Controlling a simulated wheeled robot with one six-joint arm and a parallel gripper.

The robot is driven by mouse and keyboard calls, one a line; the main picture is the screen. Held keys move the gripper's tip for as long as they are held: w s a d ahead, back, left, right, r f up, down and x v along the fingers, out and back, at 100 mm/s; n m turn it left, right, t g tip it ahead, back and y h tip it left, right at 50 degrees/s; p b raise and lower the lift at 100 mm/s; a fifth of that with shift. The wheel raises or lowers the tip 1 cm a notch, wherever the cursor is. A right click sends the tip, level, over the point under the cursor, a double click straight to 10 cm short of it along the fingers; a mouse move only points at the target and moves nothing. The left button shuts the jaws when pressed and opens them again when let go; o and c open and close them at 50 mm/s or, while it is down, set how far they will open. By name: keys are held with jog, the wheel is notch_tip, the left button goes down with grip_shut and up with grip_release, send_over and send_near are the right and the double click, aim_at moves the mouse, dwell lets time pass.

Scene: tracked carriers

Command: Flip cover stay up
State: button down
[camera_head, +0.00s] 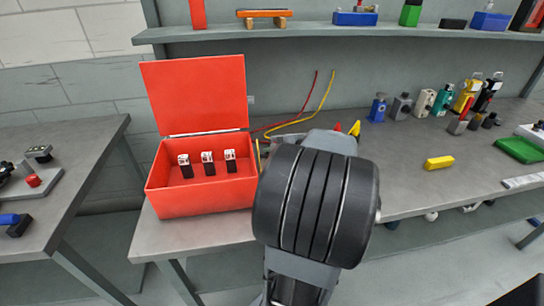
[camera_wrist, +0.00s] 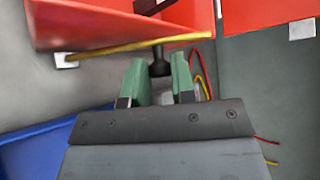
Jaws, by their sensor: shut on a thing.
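A red box (camera_head: 205,198) stands on the bench with its red lid (camera_head: 197,94) upright. The stay is a yellow rod (camera_wrist: 110,49) with a black knob (camera_wrist: 159,65). In the wrist view it runs along the edge of the red box (camera_wrist: 110,30); in the head view a short yellow piece shows at the box's right side. My gripper (camera_wrist: 160,82) has green fingers, one on each side of the knob, and is shut on it. In the head view my arm hides the gripper.
Red and yellow cables (camera_head: 321,105) rise behind my arm. A shelf (camera_head: 330,30) runs above. Something blue (camera_wrist: 40,148) fills the wrist view's lower left.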

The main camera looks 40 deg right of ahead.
jog(key=c, duration=0.9)
grip_release()
jog(key=shift+s, duration=0.1)
jog(key=p+v, duration=0.1)
jog(key=v, duration=1.3)
jog(key=shift+a, duration=0.1)
jog(key=w+a+n+g+h+p, duration=0.1)
jog(key=w+a+n+g+p, duration=0.1)
jog(key=a+n, duration=0.4)
jog(key=w+a+n+g+h+p, duration=0.1)
jog(key=w+a+n+g+p, duration=0.2)
jog(key=a+n, duration=0.4)
jog(key=w+a+n+g+h+p, duration=0.1)
jog(key=a+n+p, duration=0.4)
jog(key=a, duration=1)
jog(key=shift+w+f+n+g+h, duration=0.1)
jog(key=shift+w+n+g+h, duration=0.2)
jog(key=shift+n+g, duration=0.35)
jog(key=shift+w+n+g+h, duration=0.1)
jog(key=shift+w+n+g, duration=0.3)
jog(key=shift+n+g, duration=0.25)
